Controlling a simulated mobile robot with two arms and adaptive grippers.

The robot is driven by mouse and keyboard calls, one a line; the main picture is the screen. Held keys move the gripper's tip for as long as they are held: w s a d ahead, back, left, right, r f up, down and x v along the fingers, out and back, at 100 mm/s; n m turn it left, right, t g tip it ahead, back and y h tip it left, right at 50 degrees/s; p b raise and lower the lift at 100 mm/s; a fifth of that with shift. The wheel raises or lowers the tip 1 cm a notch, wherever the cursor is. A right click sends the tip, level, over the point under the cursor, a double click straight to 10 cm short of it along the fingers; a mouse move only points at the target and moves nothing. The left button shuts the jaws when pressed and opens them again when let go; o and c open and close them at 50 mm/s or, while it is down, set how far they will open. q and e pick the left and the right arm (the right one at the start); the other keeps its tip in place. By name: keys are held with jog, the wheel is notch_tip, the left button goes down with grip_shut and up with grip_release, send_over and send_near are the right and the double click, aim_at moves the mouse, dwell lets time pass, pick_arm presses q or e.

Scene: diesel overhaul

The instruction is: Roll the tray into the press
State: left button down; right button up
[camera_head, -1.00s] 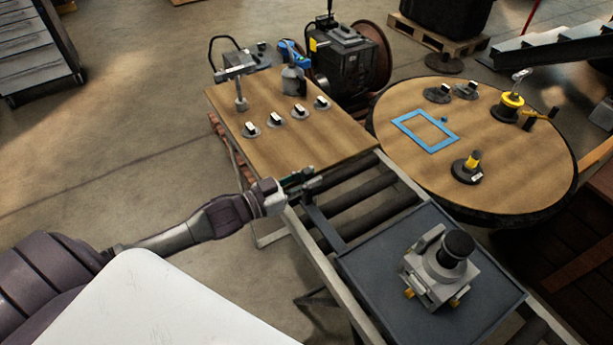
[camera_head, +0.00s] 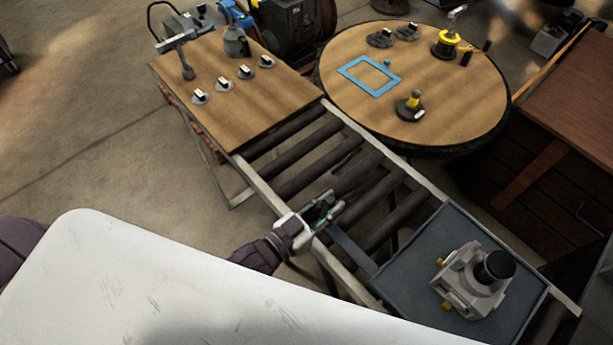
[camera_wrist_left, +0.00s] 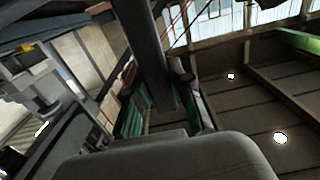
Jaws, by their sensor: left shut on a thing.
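The dark blue-grey tray (camera_head: 408,270) lies on the roller conveyor (camera_head: 310,157) at the lower right of the head view. A grey metal part with a black round top (camera_head: 475,280) stands on it. A dark bar (camera_head: 350,247) sticks out from the tray's near-left side. My left gripper (camera_head: 322,212) is at this bar's end, over the conveyor's near rail. In the left wrist view, a dark bar (camera_wrist_left: 148,50) runs between the fingers, and the gripper is shut on it. I cannot make out the press. My right gripper is not in view.
A wooden bench top (camera_head: 235,85) with several small knobbed pieces adjoins the conveyor's far end. A round wooden table (camera_head: 450,105) with a blue frame (camera_head: 369,75) stands beside the conveyor. A brown wooden bench (camera_head: 575,95) is at the right. Bare rollers lie between bench top and tray.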

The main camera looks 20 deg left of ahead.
pick_arm(q)
jog(key=s+d, duration=0.3)
jog(key=d, duration=0.2)
jog(key=s+d, duration=0.3)
jog(key=d, duration=0.3)
jog(key=s+d, duration=0.3)
jog(key=d, duration=0.2)
jog(key=shift+s+d, duration=0.15)
jog(key=shift+s, duration=0.1)
jog(key=c, duration=1)
grip_release()
jog(key=v, duration=1.2)
